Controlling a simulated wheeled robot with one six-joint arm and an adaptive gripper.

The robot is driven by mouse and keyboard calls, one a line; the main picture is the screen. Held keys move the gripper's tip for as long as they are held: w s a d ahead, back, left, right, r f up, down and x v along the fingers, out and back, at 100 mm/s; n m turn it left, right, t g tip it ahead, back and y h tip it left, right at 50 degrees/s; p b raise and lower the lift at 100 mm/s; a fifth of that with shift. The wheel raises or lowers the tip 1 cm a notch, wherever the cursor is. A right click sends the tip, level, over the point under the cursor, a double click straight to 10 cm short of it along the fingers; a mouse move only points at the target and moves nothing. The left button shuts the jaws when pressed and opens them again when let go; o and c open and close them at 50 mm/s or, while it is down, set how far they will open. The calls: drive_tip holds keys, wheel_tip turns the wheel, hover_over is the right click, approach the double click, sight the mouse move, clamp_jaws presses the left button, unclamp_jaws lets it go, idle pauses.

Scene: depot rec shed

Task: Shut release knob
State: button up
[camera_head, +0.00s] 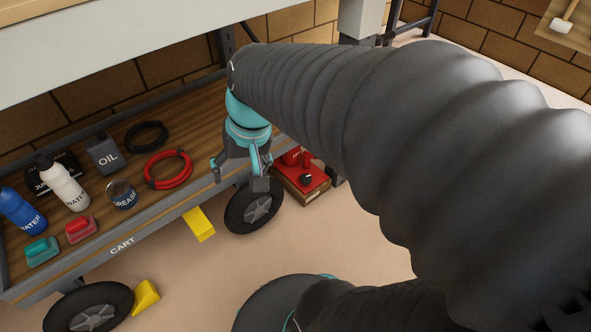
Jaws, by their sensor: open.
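A low red unit (315,184) sits on the floor just right of the cart's far wheel, partly hidden behind my gripper. A small dark round part (306,179) shows on its top and looks like a knob, but I cannot tell whether it is the release knob or how it is set. My gripper (238,184) points down, open, with nothing visible between its fingers. It appears in front of the cart's edge, left of the red unit. Its distance from either is unclear.
Yellow chocks (146,297) lie by the cart's wheels (254,206). A pale upper surface (100,50) overhangs the shelf. Floor (190,270) in front is clear.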

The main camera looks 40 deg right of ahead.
drive_tip(key=w+d+f+m+g+y+b, duration=0.1)
drive_tip(key=w+d+f+m+g+y, duration=0.1)
drive_tip(key=w+d+f+m+y, duration=0.55)
drive_tip(key=m+t+h+b, duration=0.3)
drive_tip(key=m+t+h, duration=0.2)
drive_tip(key=m+t, duration=1.45)
approach(310, 181)
drive_tip(key=w+m+g, duration=0.1)
drive_tip(key=w, duration=0.3)
drive_tip(key=w+a+r+m+g, duration=0.1)
drive_tip(key=w, duration=0.3)
drive_tip(key=w+a+r+g, duration=0.1)
drive_tip(key=w, duration=0.2)
drive_tip(key=shift+w+a+r+m, duration=0.15)
drive_tip(key=shift+w+m, duration=0.25)
